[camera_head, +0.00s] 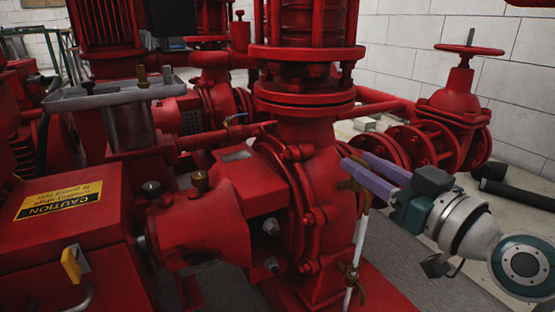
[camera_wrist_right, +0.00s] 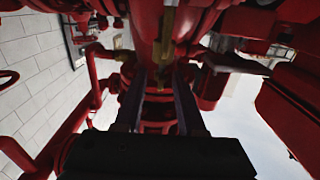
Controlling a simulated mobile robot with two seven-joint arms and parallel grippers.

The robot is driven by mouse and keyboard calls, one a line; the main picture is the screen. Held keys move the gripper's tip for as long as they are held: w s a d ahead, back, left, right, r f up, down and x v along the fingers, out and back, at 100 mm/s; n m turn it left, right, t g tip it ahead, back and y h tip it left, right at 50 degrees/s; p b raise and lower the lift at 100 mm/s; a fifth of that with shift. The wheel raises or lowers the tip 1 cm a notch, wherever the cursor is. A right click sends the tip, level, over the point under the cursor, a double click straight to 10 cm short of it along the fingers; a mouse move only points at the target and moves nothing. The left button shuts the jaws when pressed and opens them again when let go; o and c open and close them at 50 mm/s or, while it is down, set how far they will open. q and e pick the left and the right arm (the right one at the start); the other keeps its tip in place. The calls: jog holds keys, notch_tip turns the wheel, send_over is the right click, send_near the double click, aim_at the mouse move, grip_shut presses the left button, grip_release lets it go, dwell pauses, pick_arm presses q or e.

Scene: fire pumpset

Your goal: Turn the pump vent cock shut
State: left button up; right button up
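The brass vent cock (camera_head: 358,187) sits on the right side of the red pump casing (camera_head: 322,180), above a thin white tube (camera_head: 358,245). My right gripper (camera_head: 352,170) reaches in from the right, with its purple fingers at the cock and partly hiding it. In the right wrist view the two dark fingers (camera_wrist_right: 160,75) stand apart, with brass (camera_wrist_right: 167,45) showing between and beyond their tips. I cannot tell whether either finger touches the cock. My left gripper is not in view.
A second brass fitting (camera_head: 348,272) is lower on the tube. A red gate valve with a handwheel (camera_head: 469,49) stands at the back right. A red box with a caution label (camera_head: 58,200) is at the left.

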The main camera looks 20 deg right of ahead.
grip_shut()
dwell(0.6)
